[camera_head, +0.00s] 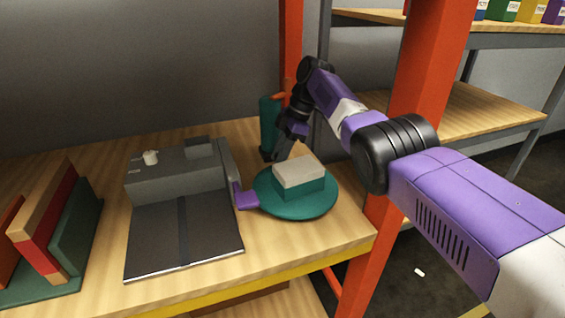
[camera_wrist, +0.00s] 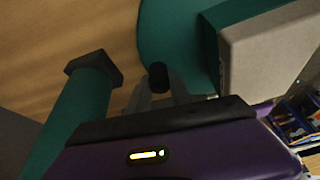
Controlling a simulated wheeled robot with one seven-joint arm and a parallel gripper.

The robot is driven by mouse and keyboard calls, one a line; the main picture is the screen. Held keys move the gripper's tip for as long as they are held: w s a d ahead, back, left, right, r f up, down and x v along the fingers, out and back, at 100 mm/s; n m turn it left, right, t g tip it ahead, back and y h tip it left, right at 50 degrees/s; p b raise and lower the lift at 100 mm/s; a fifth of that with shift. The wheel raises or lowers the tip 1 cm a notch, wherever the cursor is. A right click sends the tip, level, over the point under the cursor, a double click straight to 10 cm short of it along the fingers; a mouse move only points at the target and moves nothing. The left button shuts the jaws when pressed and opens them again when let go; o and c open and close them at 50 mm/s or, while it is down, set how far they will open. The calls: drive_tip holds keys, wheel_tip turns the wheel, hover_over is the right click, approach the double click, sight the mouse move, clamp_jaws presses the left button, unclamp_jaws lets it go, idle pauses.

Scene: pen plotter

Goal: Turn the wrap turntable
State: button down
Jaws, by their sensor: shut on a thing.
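The wrap turntable (camera_head: 290,213) is a round teal disc on the wooden bench, with a teal box with a pale top (camera_head: 300,175) resting on it. A purple piece (camera_head: 245,198) shows at the disc's left edge. My gripper (camera_head: 279,157) reaches down at the disc's far edge. In the wrist view its fingers (camera_wrist: 160,92) are shut on a small dark knob (camera_wrist: 158,75) at the rim of the turntable (camera_wrist: 170,40). The lower part of the knob's grip is partly hidden by the fingers.
A teal post (camera_head: 268,125) stands just behind and left of my gripper; it is close in the wrist view (camera_wrist: 75,120). A grey plotter-like machine (camera_head: 180,185) sits left of the turntable. An orange upright (camera_head: 425,80) stands at right. Upright boards (camera_head: 60,225) stand far left.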

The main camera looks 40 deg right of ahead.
drive_tip(key=shift+a+n+b, duration=0.35)
drive_tip(key=shift+n+b, duration=0.05)
drive_tip(key=shift+b, duration=0.15)
drive_tip(key=c, duration=1.2)
unclamp_jaws()
drive_tip(key=shift+o, duration=0.2)
drive_tip(key=p+v, duration=0.3)
drive_tip(key=v, duration=0.2)
drive_tip(key=shift+w+r, duration=0.1)
drive_tip(key=shift+r, duration=0.35)
drive_tip(key=shift+p+v, duration=0.7)
drive_tip(key=shift+v, duration=0.15)
drive_tip(key=shift+d+f, duration=0.1)
